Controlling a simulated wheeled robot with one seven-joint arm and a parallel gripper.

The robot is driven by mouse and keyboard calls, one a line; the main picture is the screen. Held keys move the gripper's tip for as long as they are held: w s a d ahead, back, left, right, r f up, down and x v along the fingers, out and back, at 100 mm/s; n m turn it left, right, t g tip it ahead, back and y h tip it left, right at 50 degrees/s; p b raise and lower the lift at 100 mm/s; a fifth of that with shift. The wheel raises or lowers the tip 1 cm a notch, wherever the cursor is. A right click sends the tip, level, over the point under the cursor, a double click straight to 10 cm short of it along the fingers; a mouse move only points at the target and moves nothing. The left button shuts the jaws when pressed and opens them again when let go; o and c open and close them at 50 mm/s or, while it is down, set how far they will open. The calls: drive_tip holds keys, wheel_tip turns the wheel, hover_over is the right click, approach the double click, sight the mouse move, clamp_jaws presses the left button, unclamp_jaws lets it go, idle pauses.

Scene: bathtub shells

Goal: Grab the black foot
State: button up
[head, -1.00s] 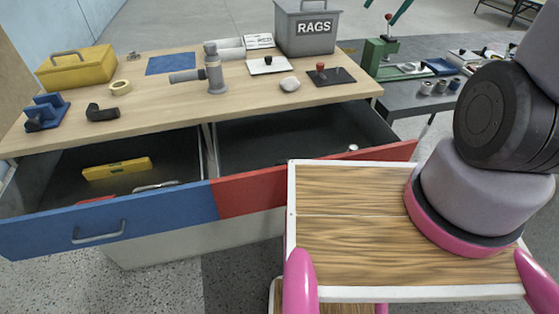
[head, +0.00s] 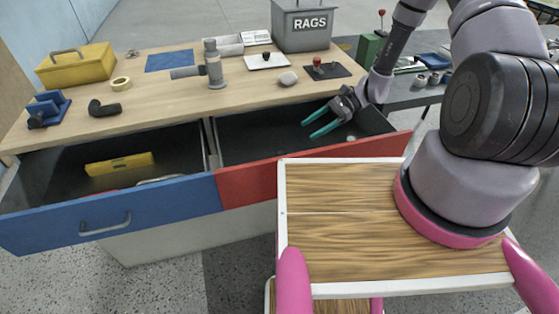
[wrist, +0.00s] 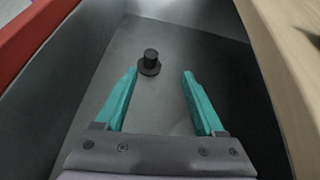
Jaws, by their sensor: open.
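The black foot (wrist: 149,62), a short dark cylinder on a round flange, stands upright on the floor of the open red-fronted drawer (head: 315,157). My gripper (wrist: 160,73) is open and empty, its two teal fingers apart and pointing into the drawer. In the wrist view the foot is at the fingertips' far end, nearer the left finger, with no clear contact. In the head view my gripper (head: 307,130) reaches into the drawer from the right; I cannot make out the foot there against the dark drawer floor.
The red drawer front and wooden worktop edge (wrist: 285,60) flank my gripper. The blue-fronted drawer (head: 110,220) is open with a yellow level (head: 120,164) inside. The worktop holds a grey clamp (head: 213,70), a stone (head: 288,78) and a RAGS bin (head: 305,28).

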drive_tip(key=shift+m+y, duration=0.5)
drive_tip(key=shift+m, duration=0.2)
drive_tip(key=f, duration=0.1)
drive_tip(key=s+a+f, duration=0.1)
drive_tip(key=f, duration=0.1)
drive_tip(key=s+a+f, duration=0.1)
drive_tip(key=f, duration=0.1)
drive_tip(key=shift+s+f, duration=0.1)
drive_tip(key=shift+s, duration=0.15)
drive_tip(key=shift+s+a+f, duration=0.1)
drive_tip(key=shift+a+f, duration=0.1)
drive_tip(key=x, duration=0.4)
drive_tip(key=r+x, duration=0.1)
drive_tip(key=x, duration=0.2)
drive_tip(key=shift+s+a, duration=0.1)
drive_tip(key=shift+a, duration=0.15)
clamp_jaws()
